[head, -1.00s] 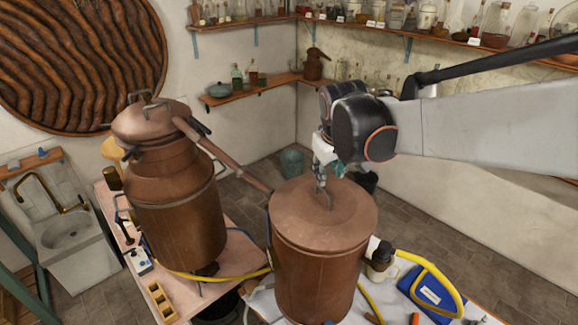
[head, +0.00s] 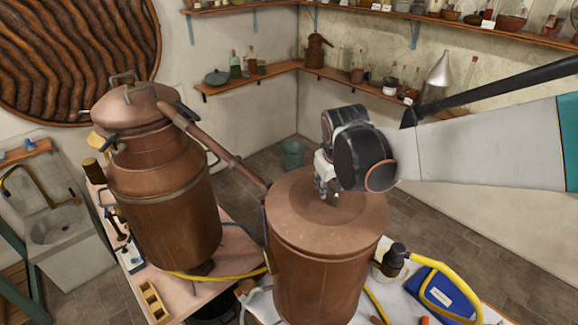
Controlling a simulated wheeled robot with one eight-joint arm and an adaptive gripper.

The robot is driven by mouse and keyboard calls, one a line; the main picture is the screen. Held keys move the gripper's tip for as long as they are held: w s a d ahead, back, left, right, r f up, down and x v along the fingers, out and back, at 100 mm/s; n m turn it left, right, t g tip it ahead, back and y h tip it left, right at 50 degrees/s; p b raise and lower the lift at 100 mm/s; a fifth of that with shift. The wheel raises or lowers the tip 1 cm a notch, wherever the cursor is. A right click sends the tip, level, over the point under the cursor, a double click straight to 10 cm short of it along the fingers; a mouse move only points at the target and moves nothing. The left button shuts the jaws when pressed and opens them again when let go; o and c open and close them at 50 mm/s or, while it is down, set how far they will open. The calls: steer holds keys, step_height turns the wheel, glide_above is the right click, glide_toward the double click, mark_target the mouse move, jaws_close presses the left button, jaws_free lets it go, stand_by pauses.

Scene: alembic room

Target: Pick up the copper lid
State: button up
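A round copper lid (head: 350,234) with a sunken middle lies on the large copper drum (head: 322,282) at the centre front. My gripper (head: 328,197) points down over the middle of this lid, with its fingertips at or very near the surface. The handle is not clearly visible, and the gripper covers part of the lid's middle. Whether the fingers are apart or closed is too small to tell. Another copper lid (head: 132,108) with several handles sits on the copper still (head: 165,205) at the left.
A copper pipe (head: 225,158) slopes from the still down to the drum's rim. A yellow hose (head: 430,271) and blue box (head: 443,294) lie right of the drum. A pale bench (head: 140,280) carries the still. Shelves of glassware (head: 255,75) line the walls.

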steer(key=shift+w+a+f, duration=0.1)
steer(key=shift+f, duration=0.15)
steer(key=shift+s+r, duration=0.3)
steer(key=shift+s, duration=0.15)
steer(key=shift+c, duration=0.3)
steer(key=c, duration=0.4)
steer(key=shift+w+f, duration=0.1)
steer(key=shift+w, duration=0.1)
jaws_close()
